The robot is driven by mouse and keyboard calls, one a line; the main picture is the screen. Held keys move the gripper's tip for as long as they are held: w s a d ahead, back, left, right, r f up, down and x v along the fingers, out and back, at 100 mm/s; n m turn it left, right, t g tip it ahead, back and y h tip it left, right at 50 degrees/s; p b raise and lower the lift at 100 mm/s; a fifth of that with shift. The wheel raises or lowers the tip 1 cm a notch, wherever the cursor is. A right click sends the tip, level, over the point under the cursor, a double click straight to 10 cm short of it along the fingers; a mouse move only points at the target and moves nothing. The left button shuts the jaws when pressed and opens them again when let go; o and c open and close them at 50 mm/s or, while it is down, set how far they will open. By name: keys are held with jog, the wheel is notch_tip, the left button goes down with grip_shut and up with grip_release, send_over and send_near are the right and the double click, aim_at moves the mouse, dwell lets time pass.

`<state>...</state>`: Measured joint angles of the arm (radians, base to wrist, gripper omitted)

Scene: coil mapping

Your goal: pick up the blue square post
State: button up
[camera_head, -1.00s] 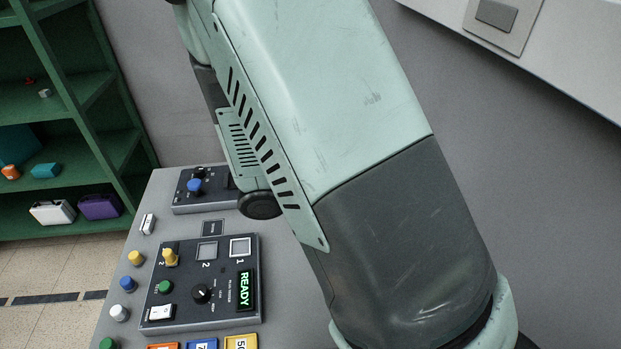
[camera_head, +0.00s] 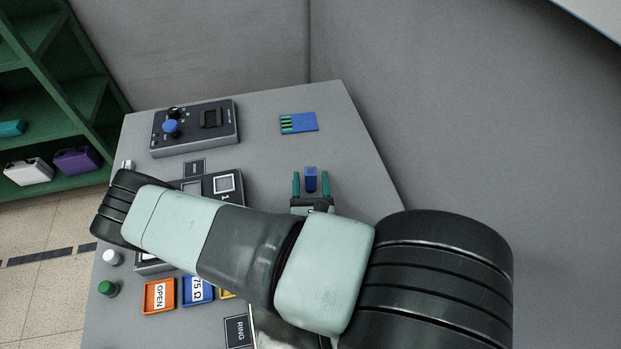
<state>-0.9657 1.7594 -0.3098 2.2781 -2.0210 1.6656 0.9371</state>
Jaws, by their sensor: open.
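The blue square post (camera_head: 311,184) stands on the grey table, right of the middle of the picture. It is a small upright block with a lighter blue top. My gripper (camera_head: 311,173) is open, with one teal finger on the left of the post and one on the right. A narrow gap shows on each side of the post, so the fingers do not appear to press on it. How far the fingertips are above the table is hard to tell. The post's lower end is partly hidden by the gripper body.
A blue card with green stripes (camera_head: 305,122) lies behind the post. A dark control box with a blue knob (camera_head: 215,138) stands at back left. My arm covers much of another panel (camera_head: 226,184). Orange (camera_head: 159,297) and blue (camera_head: 197,291) labelled trays are at the front.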

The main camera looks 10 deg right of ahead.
jog(key=shift+w+d, duration=0.25)
jog(key=shift+w, duration=0.95)
jog(key=shift+w+d, duration=0.2)
jog(key=shift+w, duration=0.95)
